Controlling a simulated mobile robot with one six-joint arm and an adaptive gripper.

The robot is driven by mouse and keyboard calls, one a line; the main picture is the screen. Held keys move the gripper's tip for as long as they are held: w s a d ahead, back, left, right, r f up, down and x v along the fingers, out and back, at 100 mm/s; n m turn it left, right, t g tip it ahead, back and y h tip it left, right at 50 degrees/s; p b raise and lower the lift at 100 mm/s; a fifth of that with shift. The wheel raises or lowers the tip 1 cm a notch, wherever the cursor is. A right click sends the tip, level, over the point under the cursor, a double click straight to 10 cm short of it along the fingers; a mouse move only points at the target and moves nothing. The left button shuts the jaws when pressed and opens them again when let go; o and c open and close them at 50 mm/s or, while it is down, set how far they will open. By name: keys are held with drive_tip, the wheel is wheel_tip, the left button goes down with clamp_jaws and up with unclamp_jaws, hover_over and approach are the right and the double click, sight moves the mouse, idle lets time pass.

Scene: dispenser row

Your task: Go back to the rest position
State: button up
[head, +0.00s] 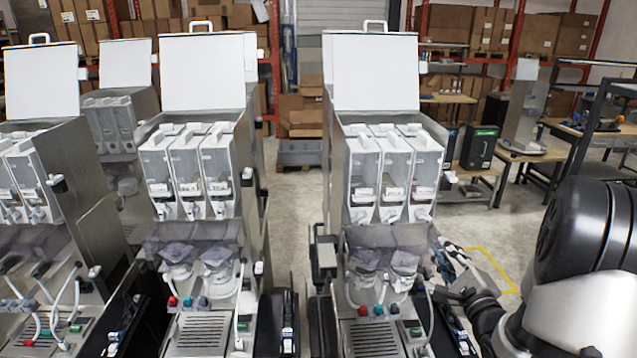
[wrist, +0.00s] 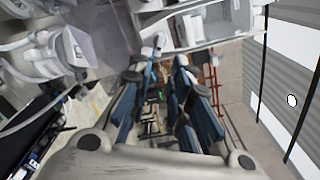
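My gripper (head: 452,262) is beside the right side of the right-hand dispenser (head: 385,170), in the lower right of the head view. In the wrist view my gripper (wrist: 166,75) shows two blue-padded fingers with a clear gap and nothing between them. Part of the white and clear dispenser machinery (wrist: 65,50) fills the upper left of the wrist view. The dispenser has its white lid (head: 375,72) raised and three clear canisters below it. Whether the fingers touch the dispenser is unclear.
A middle dispenser (head: 200,165) and a left dispenser (head: 35,180) stand in a row, also with raised lids. A workbench (head: 530,152) and a black box (head: 480,147) stand behind on the right. Bare floor (head: 290,215) shows between the middle and right dispensers.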

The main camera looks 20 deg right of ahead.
drive_tip(key=a+f+n+g+b, duration=0.3)
drive_tip(key=a+n+g+b, duration=0.4)
drive_tip(key=a+n, duration=0.55)
drive_tip(key=s+a+f+n+g+y+b, duration=0.2)
drive_tip(key=s+a+n, duration=0.5)
drive_tip(key=s, duration=0.5)
drive_tip(key=s+a+f+n+g+y+b, duration=0.2)
drive_tip(key=s+a+f+n+b, duration=0.4)
drive_tip(key=s+a, duration=0.6)
drive_tip(key=shift+a+n+g, duration=0.25)
drive_tip(key=shift+n+g, duration=0.4)
drive_tip(key=shift+g, duration=0.25)
